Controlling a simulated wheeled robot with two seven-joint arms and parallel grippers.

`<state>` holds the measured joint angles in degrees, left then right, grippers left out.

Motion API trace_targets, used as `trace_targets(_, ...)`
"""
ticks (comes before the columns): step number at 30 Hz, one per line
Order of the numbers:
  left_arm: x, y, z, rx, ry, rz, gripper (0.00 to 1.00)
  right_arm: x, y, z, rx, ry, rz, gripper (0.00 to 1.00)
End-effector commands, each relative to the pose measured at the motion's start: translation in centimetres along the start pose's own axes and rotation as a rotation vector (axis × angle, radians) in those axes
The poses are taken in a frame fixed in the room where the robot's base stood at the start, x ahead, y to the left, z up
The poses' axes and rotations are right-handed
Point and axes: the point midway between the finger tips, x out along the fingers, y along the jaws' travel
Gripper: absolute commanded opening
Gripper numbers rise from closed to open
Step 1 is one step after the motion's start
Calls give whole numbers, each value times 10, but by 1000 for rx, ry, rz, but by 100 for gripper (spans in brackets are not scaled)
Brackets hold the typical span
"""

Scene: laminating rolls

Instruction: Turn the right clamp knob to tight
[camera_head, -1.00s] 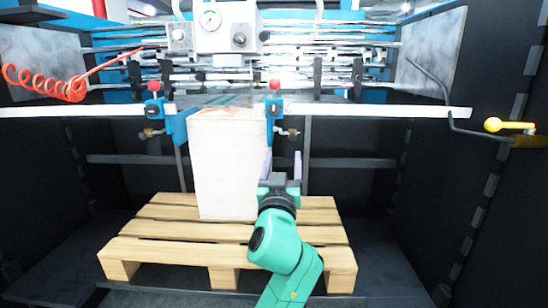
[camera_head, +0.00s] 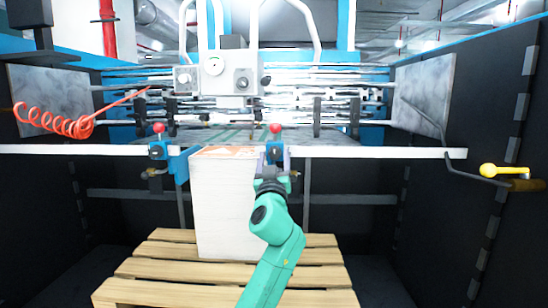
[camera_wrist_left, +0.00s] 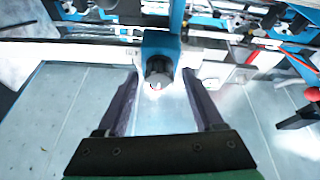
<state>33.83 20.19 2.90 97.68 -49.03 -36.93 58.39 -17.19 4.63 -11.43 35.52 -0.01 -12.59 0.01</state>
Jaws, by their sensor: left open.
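The right clamp (camera_head: 275,149) is a blue block with a red ball on top, fixed on the white bar beside the paper stack. My left gripper (camera_head: 272,165) is raised in front of it and hides its lower part. In the left wrist view, the blue clamp (camera_wrist_left: 161,43) comes down from the top. A dark round knob (camera_wrist_left: 158,68) at its end sits between the tips of my open left gripper (camera_wrist_left: 161,82), with gaps visible at both sides. I cannot read the knob's turn. My right gripper is not in view.
The left clamp (camera_head: 158,151) is a similar blue block across the stack. The tall paper stack (camera_head: 222,210) stands on a wooden pallet (camera_head: 180,268), close left of my arm. The white bar (camera_head: 370,153) runs across. A yellow-handled crank (camera_head: 490,170) sits at the far right.

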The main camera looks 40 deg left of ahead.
Motion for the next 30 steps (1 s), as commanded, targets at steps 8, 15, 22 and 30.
trace_targets(8, -1, 0, 0, 0, 0, 0, 4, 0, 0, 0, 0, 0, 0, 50)
trace_targets(15, -1, 0, 0, 7, -1, 3, 0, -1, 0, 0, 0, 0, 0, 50)
trace_targets(22, 0, 0, -2, 63, -5, 25, 0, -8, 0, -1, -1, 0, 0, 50)
trace_targets(30, 1, -1, -4, 232, -18, 94, 0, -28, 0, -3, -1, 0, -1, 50)
